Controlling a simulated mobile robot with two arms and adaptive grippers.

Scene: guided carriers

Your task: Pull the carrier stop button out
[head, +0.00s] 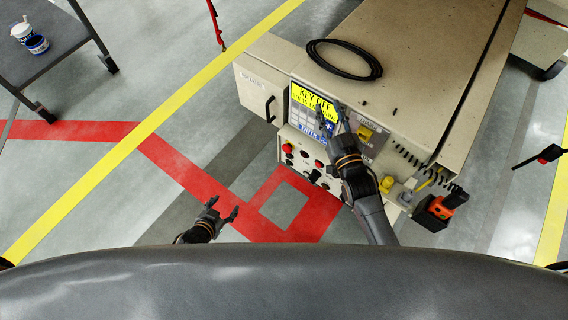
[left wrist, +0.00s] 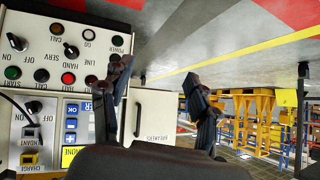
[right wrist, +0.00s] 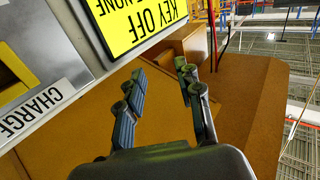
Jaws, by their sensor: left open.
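The carrier's control panel (head: 307,172) is on the cream cabinet's front, below a screen (head: 315,108) reading KEY OFF. Red buttons (head: 319,166) show on it; I cannot tell which is the stop button, or whether it is in or out. In the left wrist view the panel (left wrist: 45,60) appears upside down with red (left wrist: 68,78) and green buttons and black switches; a finger hides part of its edge. My left gripper (head: 224,207) is open and empty, left of the panel and apart from it. My right gripper (head: 333,106) is open and empty, in front of the screen.
A black cable coil (head: 343,60) lies on the cabinet top. A yellow CHARGE part (head: 364,133) sits right of the screen. My right arm covers the panel's right side. A dark cart (head: 40,45) stands far left. Floor with red and yellow lines is clear around my left gripper.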

